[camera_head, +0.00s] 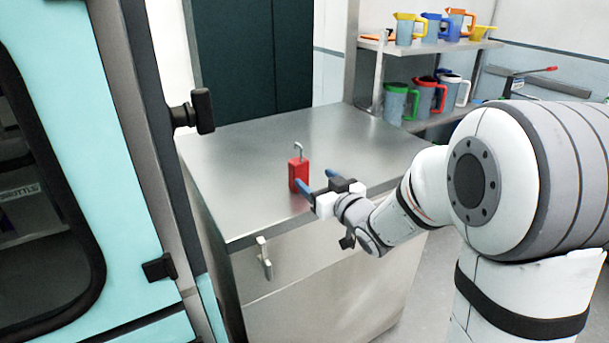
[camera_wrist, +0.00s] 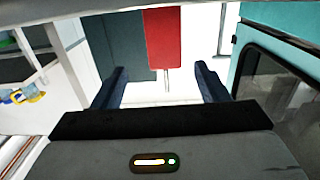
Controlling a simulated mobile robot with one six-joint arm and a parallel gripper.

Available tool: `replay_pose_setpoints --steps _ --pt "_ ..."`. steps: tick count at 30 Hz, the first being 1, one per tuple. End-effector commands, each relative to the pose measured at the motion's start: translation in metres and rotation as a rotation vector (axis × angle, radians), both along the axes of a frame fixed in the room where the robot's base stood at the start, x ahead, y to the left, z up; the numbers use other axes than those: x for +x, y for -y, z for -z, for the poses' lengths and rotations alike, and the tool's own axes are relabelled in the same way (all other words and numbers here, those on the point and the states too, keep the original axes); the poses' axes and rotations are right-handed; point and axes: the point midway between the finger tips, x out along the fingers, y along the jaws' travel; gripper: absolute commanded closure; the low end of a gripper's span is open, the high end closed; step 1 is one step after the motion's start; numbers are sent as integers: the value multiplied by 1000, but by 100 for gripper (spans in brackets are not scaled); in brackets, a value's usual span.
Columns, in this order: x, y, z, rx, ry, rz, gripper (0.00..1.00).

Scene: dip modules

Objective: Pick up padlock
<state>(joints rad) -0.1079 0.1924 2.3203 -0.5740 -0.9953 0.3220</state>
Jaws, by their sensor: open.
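The padlock (camera_head: 298,174) has a red body and a thin metal shackle on top. It stands upright on the steel cabinet top (camera_head: 240,150), near its front edge. My gripper (camera_head: 317,181) is open, with its blue fingers towards the padlock from the right. One finger overlaps the padlock's lower right side in the head view. In the wrist view the padlock (camera_wrist: 164,38) appears upside down, in line with the gap between the two fingers (camera_wrist: 160,80). I cannot tell whether either finger touches it.
A shelf (camera_head: 440,48) with several coloured jugs stands behind on the right. A turquoise machine (camera_head: 130,150) with a dark handle (camera_head: 202,110) is close on the left. The cabinet's front has a metal handle (camera_head: 264,258). The rest of the cabinet top is clear.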

Motion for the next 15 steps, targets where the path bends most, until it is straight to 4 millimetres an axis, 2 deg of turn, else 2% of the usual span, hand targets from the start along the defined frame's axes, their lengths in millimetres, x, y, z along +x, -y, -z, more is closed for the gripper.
replay_pose_setpoints --steps 5,15 --pt "10 -12 -2 20 19 -27 33" --pt "46 -38 -12 18 20 -27 33"
